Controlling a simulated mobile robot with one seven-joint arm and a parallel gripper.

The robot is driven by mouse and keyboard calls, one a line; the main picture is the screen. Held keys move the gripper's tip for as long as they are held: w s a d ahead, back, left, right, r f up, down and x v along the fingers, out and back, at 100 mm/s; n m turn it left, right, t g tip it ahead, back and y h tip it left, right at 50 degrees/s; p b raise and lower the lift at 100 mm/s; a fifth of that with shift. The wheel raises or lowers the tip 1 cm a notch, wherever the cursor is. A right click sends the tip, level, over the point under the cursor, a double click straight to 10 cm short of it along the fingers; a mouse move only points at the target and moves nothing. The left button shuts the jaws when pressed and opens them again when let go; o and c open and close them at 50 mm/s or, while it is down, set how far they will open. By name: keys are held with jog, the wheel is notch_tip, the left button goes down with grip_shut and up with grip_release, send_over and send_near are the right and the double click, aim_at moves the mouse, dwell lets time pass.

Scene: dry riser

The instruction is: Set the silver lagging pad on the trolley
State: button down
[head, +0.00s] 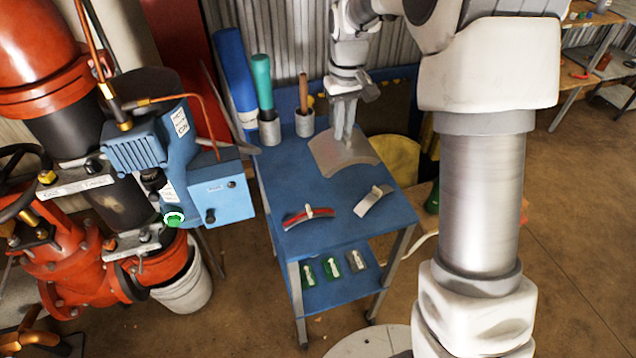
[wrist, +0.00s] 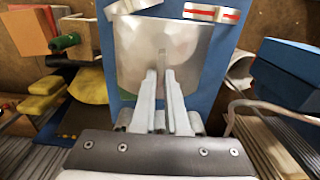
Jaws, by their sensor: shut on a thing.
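The silver lagging pad (head: 338,158) is a curved, shiny sheet over the far right part of the blue trolley (head: 345,236) top. My gripper (head: 345,137) points down and is shut on the pad's edge. In the wrist view, the fingers (wrist: 162,78) close on the near part of the pad (wrist: 140,50), and the blue top (wrist: 222,50) shows around it. I cannot tell whether the pad touches the trolley top or hangs just above it.
On the trolley's near part lie a red-and-silver curved piece (head: 308,215) and a pale curved piece (head: 374,199). Grey cups (head: 270,131) with rolls stand at the back left. The lower shelf (head: 345,288) holds small green and grey items. Red pipework (head: 70,250) stands at left.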

jog(key=shift+w+a+f+b, duration=0.2)
jog(key=shift+w+a+f, duration=0.55)
jog(key=shift+a+f, duration=1.1)
jog(key=shift+w+a+f+b, duration=0.2)
jog(key=shift+w+a+f, duration=0.5)
jog(key=shift+a+f, duration=1.05)
jog(key=shift+w+a+f+b, duration=0.2)
jog(key=shift+w+a+f, duration=0.55)
jog(key=shift+a+f, duration=1.1)
jog(key=shift+d+f, duration=0.1)
jog(key=shift+f, duration=0.05)
jog(key=c, duration=0.9)
grip_release()
